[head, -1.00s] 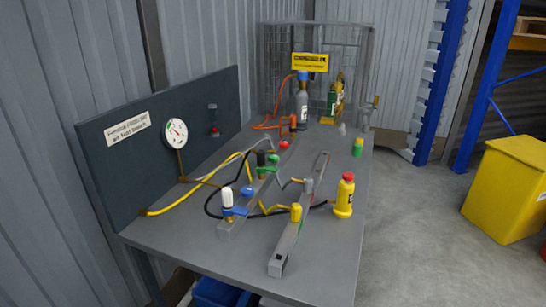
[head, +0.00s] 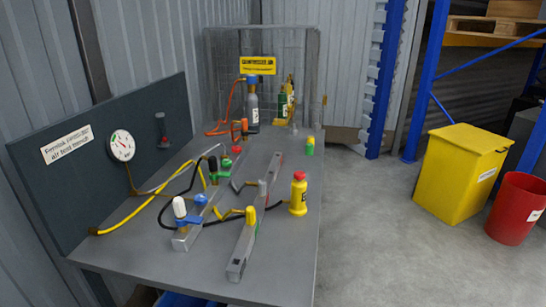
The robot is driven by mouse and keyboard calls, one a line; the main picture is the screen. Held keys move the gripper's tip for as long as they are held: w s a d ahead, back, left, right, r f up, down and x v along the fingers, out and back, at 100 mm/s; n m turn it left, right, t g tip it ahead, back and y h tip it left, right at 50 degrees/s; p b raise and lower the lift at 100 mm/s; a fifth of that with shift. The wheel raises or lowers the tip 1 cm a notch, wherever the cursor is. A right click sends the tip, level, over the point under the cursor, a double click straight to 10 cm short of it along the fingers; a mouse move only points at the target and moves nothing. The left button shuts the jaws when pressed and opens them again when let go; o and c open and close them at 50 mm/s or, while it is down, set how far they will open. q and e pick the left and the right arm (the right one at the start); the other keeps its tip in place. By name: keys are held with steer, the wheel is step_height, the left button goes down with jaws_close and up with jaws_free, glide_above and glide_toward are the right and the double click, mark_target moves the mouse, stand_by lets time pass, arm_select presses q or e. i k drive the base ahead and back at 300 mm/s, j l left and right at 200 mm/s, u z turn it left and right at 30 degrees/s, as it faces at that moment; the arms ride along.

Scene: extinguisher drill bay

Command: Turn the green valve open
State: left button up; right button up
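The green valve (head: 226,163) is small and sits on a grey rail on the workbench (head: 145,262), beside a black-topped fitting (head: 212,164). Its handle is too small to tell whether it is open or closed. A blue valve (head: 200,199) with a white-topped fitting (head: 180,207) is on the same rail, nearer to me. A red knob (head: 236,149) is just behind the green valve. Neither of my grippers is in view.
A yellow bottle with a red cap (head: 299,194) stands right of the rails. Hoses (head: 145,212) loop over the bench's left half. A gauge panel (head: 85,165) stands along the left. A yellow bin (head: 458,175) and red bucket (head: 515,208) stand right; the floor between is clear.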

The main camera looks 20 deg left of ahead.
mark_target(226, 163)
steer(key=z, duration=1.5)
steer(key=i+l+z, duration=0.1)
steer(key=z, duration=0.25)
steer(key=i+z, duration=0.1)
steer(key=z, duration=0.2)
steer(key=i+l+z, duration=0.1)
steer(key=z, duration=0.25)
steer(key=i+u, duration=1.05)
steer(key=i+j+u, duration=0.1)
steer(key=i+u, duration=0.15)
steer(key=u, duration=0.15)
steer(key=i+u, duration=0.25)
steer(key=u, duration=0.15)
steer(key=i+u, duration=0.25)
steer(key=u, duration=0.15)
steer(key=i+j+u, duration=0.1)
steer(key=i+u, duration=0.2)
steer(key=i, duration=0.3)
steer(key=i+u, duration=0.25)
steer(key=i, duration=0.35)
steer(key=i+l+u, duration=0.15)
steer(key=i, duration=0.4)
steer(key=i+l+u, duration=0.1)
steer(key=i, duration=0.45)
steer(key=u, duration=3)
